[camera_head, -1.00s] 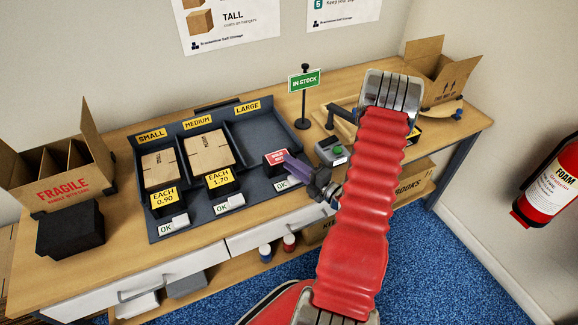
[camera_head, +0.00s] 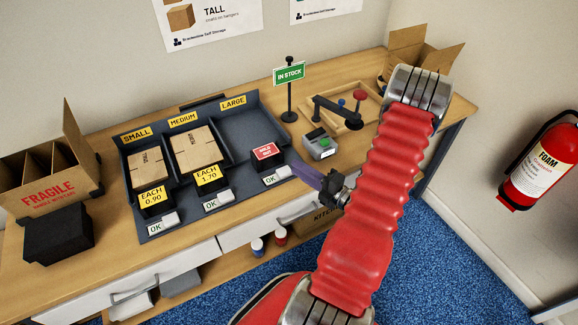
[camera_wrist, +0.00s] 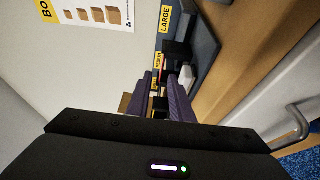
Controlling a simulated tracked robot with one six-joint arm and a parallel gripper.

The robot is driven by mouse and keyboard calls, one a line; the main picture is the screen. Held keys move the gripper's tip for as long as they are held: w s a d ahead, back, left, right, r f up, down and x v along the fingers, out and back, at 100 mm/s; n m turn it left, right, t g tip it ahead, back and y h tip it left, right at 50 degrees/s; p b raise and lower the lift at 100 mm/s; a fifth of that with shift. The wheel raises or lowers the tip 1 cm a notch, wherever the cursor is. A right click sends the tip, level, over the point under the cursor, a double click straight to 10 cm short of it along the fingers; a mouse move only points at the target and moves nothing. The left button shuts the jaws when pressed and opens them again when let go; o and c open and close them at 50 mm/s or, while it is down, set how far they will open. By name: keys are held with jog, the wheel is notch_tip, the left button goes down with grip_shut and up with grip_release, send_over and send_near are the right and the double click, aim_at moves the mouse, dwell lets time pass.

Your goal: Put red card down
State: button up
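The red card (camera_head: 266,152) with white print rests on the black block at the front of the LARGE compartment (camera_head: 243,128) of the dark grey tray. That compartment looks empty behind it. My gripper (camera_head: 293,171), with purple fingers, is just right of the block and apart from the card in the head view. In the wrist view its two fingers (camera_wrist: 162,92) are spread, with a gap between them and nothing held. A small red patch, probably the card, shows beyond the fingertips.
Carton stacks fill the SMALL (camera_head: 147,166) and MEDIUM (camera_head: 196,149) compartments, with yellow price cards in front. White OK pieces (camera_head: 277,176) line the tray's front. A card terminal (camera_head: 319,146), the IN STOCK sign (camera_head: 289,74) and a wooden tray (camera_head: 352,122) stand to the right.

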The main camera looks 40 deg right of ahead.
jog(key=shift+s+d, duration=0.1)
jog(key=shift+s, duration=1.55)
